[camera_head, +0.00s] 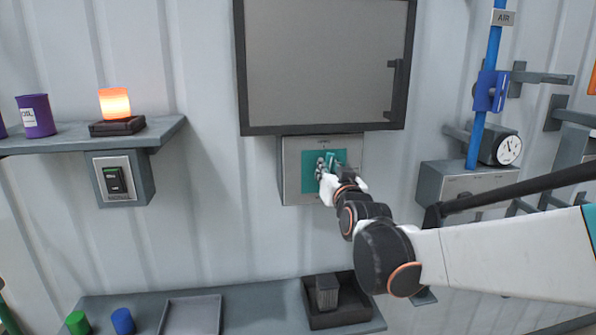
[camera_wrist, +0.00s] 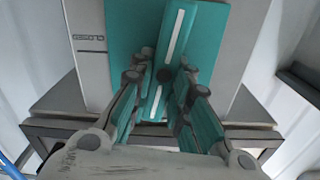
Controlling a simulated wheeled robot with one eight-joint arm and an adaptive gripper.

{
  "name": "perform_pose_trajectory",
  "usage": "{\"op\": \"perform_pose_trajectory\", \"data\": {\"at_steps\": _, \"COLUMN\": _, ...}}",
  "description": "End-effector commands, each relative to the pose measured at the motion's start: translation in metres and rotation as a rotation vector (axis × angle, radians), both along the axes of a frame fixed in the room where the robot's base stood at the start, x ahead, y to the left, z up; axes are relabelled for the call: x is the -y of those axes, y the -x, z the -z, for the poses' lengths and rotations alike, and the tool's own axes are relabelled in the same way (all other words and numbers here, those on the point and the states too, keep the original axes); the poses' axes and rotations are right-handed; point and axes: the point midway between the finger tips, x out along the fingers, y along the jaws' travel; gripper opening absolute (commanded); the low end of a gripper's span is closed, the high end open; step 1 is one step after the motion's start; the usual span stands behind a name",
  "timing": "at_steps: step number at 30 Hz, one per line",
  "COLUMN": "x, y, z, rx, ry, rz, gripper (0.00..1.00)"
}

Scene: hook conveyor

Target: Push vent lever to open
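The vent lever (camera_wrist: 180,32) is a teal bar with white stripes, slightly tilted in the wrist view. It is mounted on a teal plate (camera_wrist: 128,40) on a grey box. In the head view the box (camera_head: 292,172) is on the wall below a dark-framed panel, and its teal plate (camera_head: 308,183) is partly covered by my gripper (camera_head: 327,164). In the wrist view my gripper (camera_wrist: 165,72) has its fingers apart, one on each side of the lever's lower part. Whether they touch it I cannot tell. A small label, apparently "CLOSED", is left of the plate.
The dark-framed panel (camera_head: 325,60) is right above the box. A switch (camera_head: 115,180) is under the left shelf (camera_head: 165,131), which holds a glowing orange lamp (camera_head: 115,103). A blue pipe valve (camera_head: 490,91) and a gauge (camera_head: 508,149) are at right. A lower shelf (camera_head: 255,297) holds trays.

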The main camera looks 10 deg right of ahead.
Motion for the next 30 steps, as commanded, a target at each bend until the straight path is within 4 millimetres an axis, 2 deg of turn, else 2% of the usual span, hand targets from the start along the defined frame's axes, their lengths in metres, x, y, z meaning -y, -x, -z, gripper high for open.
{"op": "perform_pose_trajectory", "data": {"at_steps": 5, "x": -0.0004, "y": 0.0002, "z": 0.0001, "rx": 0.000, "ry": 0.020, "rz": -0.001, "gripper": 0.00}}
{"op": "perform_pose_trajectory", "data": {"at_steps": 12, "x": -0.0027, "y": 0.0009, "z": -0.0002, "rx": 0.002, "ry": 0.170, "rz": -0.004, "gripper": 0.00}}
{"op": "perform_pose_trajectory", "data": {"at_steps": 18, "x": -0.0031, "y": 0.0021, "z": -0.0014, "rx": 0.002, "ry": 0.172, "rz": -0.005, "gripper": 0.00}}
{"op": "perform_pose_trajectory", "data": {"at_steps": 19, "x": -0.0032, "y": 0.0021, "z": -0.0015, "rx": 0.002, "ry": 0.172, "rz": -0.005, "gripper": 0.20}}
{"op": "perform_pose_trajectory", "data": {"at_steps": 21, "x": -0.0033, "y": 0.0022, "z": -0.0014, "rx": 0.003, "ry": 0.172, "rz": -0.005, "gripper": 0.36}}
{"op": "perform_pose_trajectory", "data": {"at_steps": 22, "x": -0.0034, "y": 0.0022, "z": -0.0013, "rx": 0.002, "ry": 0.171, "rz": -0.005, "gripper": 0.38}}
{"op": "perform_pose_trajectory", "data": {"at_steps": 30, "x": -0.0038, "y": 0.0025, "z": -0.0007, "rx": 0.001, "ry": 0.170, "rz": -0.006, "gripper": 0.38}}
